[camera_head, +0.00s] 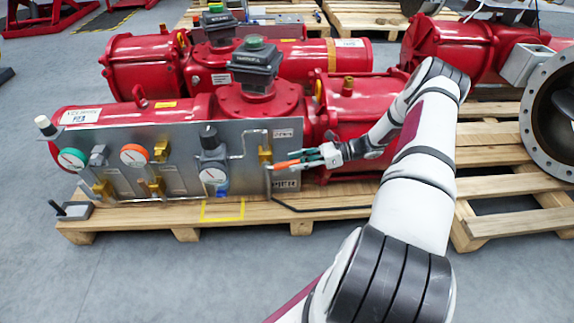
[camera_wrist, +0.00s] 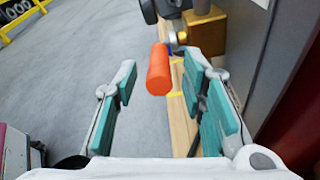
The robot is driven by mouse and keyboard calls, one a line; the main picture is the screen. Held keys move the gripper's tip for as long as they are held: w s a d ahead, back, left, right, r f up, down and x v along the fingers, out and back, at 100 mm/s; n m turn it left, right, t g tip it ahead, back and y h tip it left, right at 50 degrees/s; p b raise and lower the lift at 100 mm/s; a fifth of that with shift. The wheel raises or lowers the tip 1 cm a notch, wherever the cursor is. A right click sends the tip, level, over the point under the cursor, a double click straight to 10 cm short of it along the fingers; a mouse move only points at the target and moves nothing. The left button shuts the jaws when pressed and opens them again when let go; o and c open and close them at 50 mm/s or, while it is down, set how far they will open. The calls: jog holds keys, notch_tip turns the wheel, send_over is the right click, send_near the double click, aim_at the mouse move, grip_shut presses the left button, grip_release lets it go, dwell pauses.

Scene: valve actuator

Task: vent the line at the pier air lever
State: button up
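The orange lever handle (camera_head: 287,165) sticks out from a brass valve (camera_head: 265,155) at the right end of the grey panel, above the yellow-marked pallet edge. In the wrist view the orange handle (camera_wrist: 158,70) points toward me, with its brass valve body (camera_wrist: 205,32) behind it at the upper right. My gripper (camera_head: 310,158) is at the handle's right end. In the wrist view my gripper (camera_wrist: 163,85) is open, its teal-padded fingers on either side of the handle's end. Gaps show on both sides; the handle's depth between the fingers is hard to tell.
The grey panel (camera_head: 130,185) carries several gauges and pipes, including a regulator (camera_head: 212,160) left of the lever. Red actuators (camera_head: 345,105) stand behind. A black hose (camera_head: 320,209) runs along the wooden pallet (camera_head: 150,218). Grey floor (camera_head: 130,275) in front is clear.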

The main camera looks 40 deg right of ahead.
jog(key=v, duration=0.7)
jog(key=shift+s+d, duration=0.1)
